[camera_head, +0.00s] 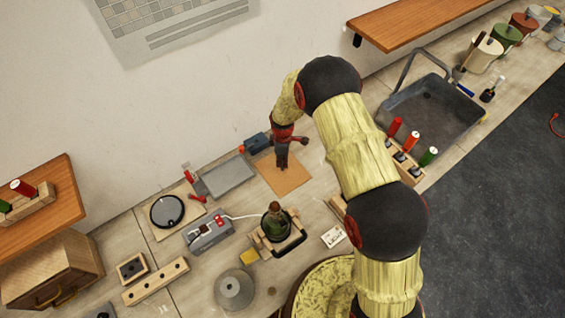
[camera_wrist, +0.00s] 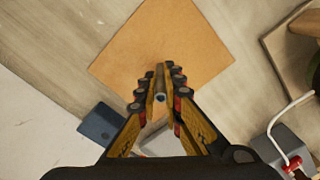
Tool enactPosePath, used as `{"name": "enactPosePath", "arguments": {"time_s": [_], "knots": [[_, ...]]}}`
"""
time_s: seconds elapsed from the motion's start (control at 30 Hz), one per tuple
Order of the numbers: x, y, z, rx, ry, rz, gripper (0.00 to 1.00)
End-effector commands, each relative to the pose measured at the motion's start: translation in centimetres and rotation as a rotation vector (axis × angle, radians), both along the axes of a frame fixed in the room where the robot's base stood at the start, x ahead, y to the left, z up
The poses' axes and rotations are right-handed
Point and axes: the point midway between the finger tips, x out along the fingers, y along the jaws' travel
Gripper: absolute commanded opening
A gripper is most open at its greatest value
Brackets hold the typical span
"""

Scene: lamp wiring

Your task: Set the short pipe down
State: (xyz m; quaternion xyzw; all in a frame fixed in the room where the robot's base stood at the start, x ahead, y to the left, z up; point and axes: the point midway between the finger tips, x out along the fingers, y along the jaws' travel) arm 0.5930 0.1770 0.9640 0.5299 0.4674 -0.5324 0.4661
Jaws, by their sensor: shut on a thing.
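The short pipe (camera_wrist: 160,84) is a small grey tube, seen nearly end-on in the wrist view. My gripper (camera_wrist: 158,78) is shut on it, with one finger on each side. Behind the pipe in the wrist view is a flat tan mat (camera_wrist: 196,38). In the head view my gripper (camera_head: 282,164) is over the same tan mat (camera_head: 293,182). The pipe is too small to make out there. I cannot tell whether the pipe's far end touches the mat.
A grey tray (camera_head: 229,176) and a dark blue box (camera_head: 257,142) lie beside the mat. A green bottle (camera_head: 275,222) stands in a wooden holder in front. A grey switch box (camera_head: 209,234) with a white cord is at the left. A large dark bin (camera_head: 432,110) stands at the right.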

Motion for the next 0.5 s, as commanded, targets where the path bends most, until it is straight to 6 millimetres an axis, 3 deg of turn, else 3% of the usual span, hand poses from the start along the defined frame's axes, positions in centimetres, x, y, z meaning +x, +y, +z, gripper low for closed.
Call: {"name": "enactPosePath", "arguments": {"time_s": [0.43,0.47,0.5], "knots": [[0.13,0.06,-1.01,0.001,-0.003,0.0,0.0],[0.12,0.06,-0.91,0.001,-0.003,0.0,0.1],[0.11,0.05,-0.87,0.001,-0.003,0.0,0.12]]}}
